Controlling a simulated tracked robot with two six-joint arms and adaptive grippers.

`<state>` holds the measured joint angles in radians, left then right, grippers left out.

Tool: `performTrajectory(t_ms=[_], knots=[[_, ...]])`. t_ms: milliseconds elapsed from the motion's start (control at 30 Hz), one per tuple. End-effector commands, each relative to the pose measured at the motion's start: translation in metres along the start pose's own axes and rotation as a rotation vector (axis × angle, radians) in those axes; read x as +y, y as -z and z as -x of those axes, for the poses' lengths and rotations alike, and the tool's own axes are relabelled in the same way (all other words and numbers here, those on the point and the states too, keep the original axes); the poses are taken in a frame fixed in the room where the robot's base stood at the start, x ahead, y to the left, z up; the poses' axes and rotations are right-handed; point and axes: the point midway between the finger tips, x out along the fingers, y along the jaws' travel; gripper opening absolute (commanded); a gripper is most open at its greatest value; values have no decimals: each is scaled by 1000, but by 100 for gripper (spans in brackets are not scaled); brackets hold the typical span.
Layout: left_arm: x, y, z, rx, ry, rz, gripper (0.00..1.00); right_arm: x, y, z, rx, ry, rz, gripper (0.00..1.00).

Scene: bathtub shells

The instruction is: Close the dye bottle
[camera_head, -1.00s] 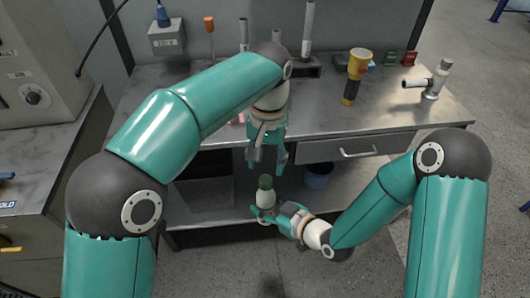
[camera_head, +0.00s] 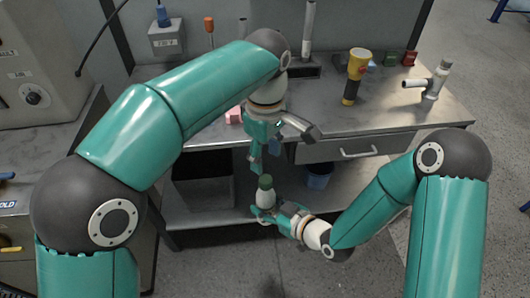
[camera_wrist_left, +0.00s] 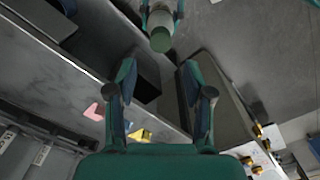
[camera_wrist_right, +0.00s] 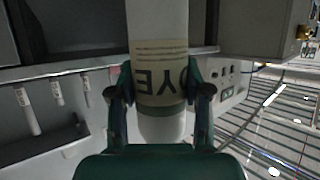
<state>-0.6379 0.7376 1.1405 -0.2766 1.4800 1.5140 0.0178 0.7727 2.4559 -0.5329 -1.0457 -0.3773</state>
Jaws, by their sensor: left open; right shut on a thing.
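The dye bottle (camera_head: 265,197) is white with a dark green top and stands upright in my right gripper. In the right wrist view the bottle (camera_wrist_right: 158,50) fills the space between the fingers, with its DYE label upside down. My right gripper (camera_head: 266,213) is shut on the bottle body. My left gripper (camera_head: 266,158) is open and empty, just above the bottle. In the left wrist view the bottle's green top (camera_wrist_left: 160,39) is beyond the fingertips, not between them. I cannot tell whether the top is tight.
The metal workbench (camera_head: 420,117) lies behind the grippers. On it are a yellow flashlight (camera_head: 355,72), a pale pipe fitting (camera_head: 437,80) and a pink object (camera_head: 233,115). A blue bin (camera_head: 318,176) stands on the lower shelf. The floor at the front is clear.

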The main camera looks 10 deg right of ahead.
Motion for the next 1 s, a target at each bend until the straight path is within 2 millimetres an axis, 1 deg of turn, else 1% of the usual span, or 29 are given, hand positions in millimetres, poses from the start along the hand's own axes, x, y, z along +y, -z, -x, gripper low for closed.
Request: performTrajectory(t_ms=[167,267,367,700,833,1000], knots=[[0,0,-1,0,1,-1,52,0,0,0,1,0,0,0],[0,0,-6,-1,3,-1,52,0,0,0,1,0,0,0],[0,0,-16,-1,4,-1,52,0,0,0,1,0,0,0],[0,0,-65,-2,3,-2,52,0,0,0,1,0,0,0],[0,0,-76,-2,1,-2,52,0,0,0,1,0,0,0],[0,0,-81,-1,-1,-2,52,0,0,0,1,0,0,0]])
